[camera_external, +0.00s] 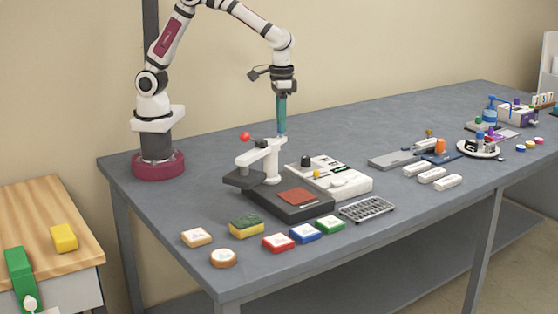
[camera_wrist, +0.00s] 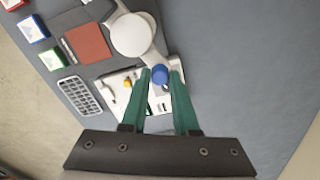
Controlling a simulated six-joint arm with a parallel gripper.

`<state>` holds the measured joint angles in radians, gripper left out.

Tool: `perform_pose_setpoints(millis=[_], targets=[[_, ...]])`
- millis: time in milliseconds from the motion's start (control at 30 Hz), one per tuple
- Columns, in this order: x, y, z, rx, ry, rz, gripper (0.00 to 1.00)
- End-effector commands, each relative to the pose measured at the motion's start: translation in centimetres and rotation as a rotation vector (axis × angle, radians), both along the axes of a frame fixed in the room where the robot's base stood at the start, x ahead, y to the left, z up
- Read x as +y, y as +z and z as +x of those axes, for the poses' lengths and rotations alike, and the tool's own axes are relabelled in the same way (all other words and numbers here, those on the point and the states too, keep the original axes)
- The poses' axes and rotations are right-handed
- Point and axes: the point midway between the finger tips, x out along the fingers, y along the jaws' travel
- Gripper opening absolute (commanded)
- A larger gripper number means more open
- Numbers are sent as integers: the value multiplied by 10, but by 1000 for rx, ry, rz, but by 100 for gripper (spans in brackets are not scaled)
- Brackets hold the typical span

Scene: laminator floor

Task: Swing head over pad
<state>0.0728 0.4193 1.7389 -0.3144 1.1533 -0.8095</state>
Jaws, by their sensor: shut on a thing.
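The press stands on the grey bench, with a white swing head (camera_external: 262,158) on a white post. A dark plate (camera_external: 243,178) sits under its left end, and a red ball (camera_external: 245,136) is above it. The reddish-brown pad (camera_external: 297,196) lies on the dark base to the right of that plate, uncovered; it also shows in the wrist view (camera_wrist: 88,43). My gripper (camera_external: 282,132) points down at the right end of the head. In the wrist view its green fingers (camera_wrist: 160,76) are shut on a blue knob (camera_wrist: 159,74). How the knob joins the head is hidden.
A white machine body (camera_external: 345,182) is just behind the pad. A wire rack (camera_external: 367,209) and red, blue and green blocks (camera_external: 304,233) lie in front. White blocks (camera_external: 432,175) and a round tray (camera_external: 478,149) stand farther right. The bench behind the gripper is clear.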

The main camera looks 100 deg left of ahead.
Motion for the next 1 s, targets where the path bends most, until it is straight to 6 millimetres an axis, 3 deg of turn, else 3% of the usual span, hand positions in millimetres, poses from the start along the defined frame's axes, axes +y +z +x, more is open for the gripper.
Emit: perform_pose_setpoints(millis=[1000], targets=[[-5, 1, -49, -1, 918, -1, 0]])
